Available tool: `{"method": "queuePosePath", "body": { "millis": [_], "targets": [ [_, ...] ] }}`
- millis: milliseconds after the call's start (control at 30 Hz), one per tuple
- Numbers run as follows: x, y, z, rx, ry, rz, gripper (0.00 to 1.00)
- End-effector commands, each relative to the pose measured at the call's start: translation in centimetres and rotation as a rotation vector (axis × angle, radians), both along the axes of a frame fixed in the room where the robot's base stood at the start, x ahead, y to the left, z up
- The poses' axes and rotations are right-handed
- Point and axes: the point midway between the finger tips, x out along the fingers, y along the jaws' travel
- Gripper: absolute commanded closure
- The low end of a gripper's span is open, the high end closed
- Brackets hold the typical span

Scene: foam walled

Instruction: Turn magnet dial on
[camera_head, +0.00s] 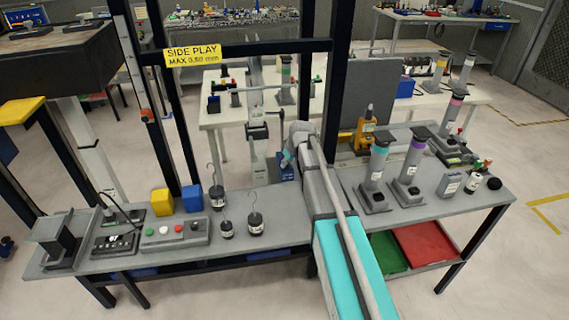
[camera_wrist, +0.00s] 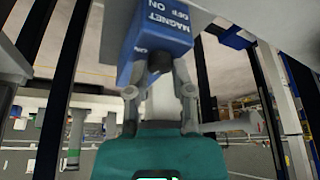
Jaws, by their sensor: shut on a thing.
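The blue magnet block (camera_wrist: 152,32) is in the upper middle of the wrist view, with white lettering that reads MAGNET, ON and OFF upside down. Its dark round dial (camera_wrist: 159,62) sits on the face toward me. My gripper (camera_wrist: 160,75) is shut on the dial, one finger on either side. In the head view the blue block (camera_head: 287,166) is at the back edge of the bench, and my gripper (camera_head: 287,157) is at it, partly hidden by my arm. I cannot tell which mark the dial points to.
Hooked weights (camera_head: 255,222), a button box (camera_head: 175,233) and yellow and blue cubes (camera_head: 191,198) stand on the bench left of my arm. Capped posts (camera_head: 411,170) stand to the right. A dark frame with a yellow side play sign (camera_head: 193,55) rises behind the bench.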

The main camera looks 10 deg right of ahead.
Motion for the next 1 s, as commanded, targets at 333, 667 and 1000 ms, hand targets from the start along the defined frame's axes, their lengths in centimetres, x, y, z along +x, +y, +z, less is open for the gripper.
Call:
{"method": "queuePosePath", "body": {
  "millis": [333,667,1000],
  "targets": [
    [-0.12,-0.07,0.00,-0.007,0.000,-0.312,1.00],
    [-0.06,0.18,0.00,-0.007,0.000,-0.608,1.00],
    [0.06,0.48,0.00,-0.005,0.000,-0.914,1.00]
  ]
}}
